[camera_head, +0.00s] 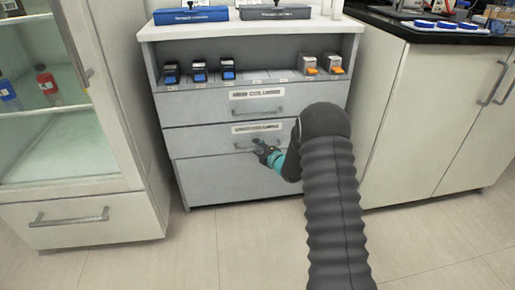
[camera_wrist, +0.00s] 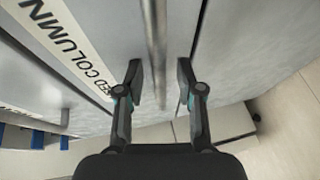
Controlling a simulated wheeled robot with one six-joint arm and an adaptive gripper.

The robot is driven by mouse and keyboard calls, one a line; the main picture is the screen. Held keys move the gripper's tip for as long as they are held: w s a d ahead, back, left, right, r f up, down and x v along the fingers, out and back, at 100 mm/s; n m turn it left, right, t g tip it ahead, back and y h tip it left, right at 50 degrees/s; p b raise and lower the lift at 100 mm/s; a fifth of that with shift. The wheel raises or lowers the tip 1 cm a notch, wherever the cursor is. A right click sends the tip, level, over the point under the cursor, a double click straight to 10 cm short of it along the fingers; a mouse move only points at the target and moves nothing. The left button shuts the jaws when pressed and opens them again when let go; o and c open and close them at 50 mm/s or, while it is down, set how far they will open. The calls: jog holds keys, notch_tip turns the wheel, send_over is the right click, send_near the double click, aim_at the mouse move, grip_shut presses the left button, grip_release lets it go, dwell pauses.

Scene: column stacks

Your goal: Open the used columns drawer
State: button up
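The labelled drawer with my gripper at it is the second one down (camera_head: 205,139) in the grey cabinet, and it looks shut. Its white label (camera_head: 257,128) is too small to read in the head view. In the wrist view a label (camera_wrist: 72,50) shows part of the words, "ED COLUMN". My gripper (camera_head: 262,152) is at the bar handle (camera_head: 243,147), partly covering it. In the wrist view my gripper (camera_wrist: 160,80) is open, with one finger on each side of the metal handle (camera_wrist: 157,40) and gaps on both sides.
Another labelled drawer (camera_head: 220,106) is above, and a plain panel (camera_head: 230,180) below. An open shelf holds several dark columns and orange-tipped ones (camera_head: 309,65). A glass-door cabinet (camera_head: 75,130) stands left, a white cupboard (camera_head: 430,120) right. Floor (camera_head: 250,245) in front is clear.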

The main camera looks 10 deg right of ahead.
grip_shut()
jog(key=shift+a, duration=0.15)
